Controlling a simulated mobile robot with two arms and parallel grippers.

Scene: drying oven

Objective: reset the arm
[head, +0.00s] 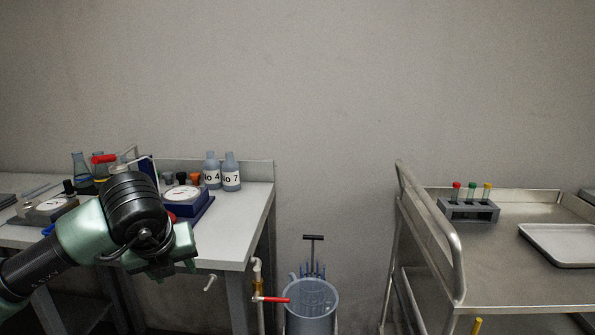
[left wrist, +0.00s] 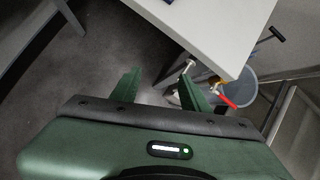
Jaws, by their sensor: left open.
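My left arm reaches in from the left in the head view, with its wrist in front of the lab table (head: 243,215). My left gripper (head: 170,268) points down near the table's front edge. In the left wrist view my left gripper (left wrist: 160,88) shows two green fingers spread apart with nothing between them. The floor and the corner of the white table (left wrist: 195,25) lie beyond the fingers. My right gripper is in neither view.
On the table stand two labelled bottles (head: 231,172) and a blue-based device (head: 190,207). A grey bucket (head: 312,300) and a red-handled valve (head: 272,299) are right of the table. A metal cart (head: 510,280) bears a test-tube rack (head: 468,211) and a tray (head: 562,264).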

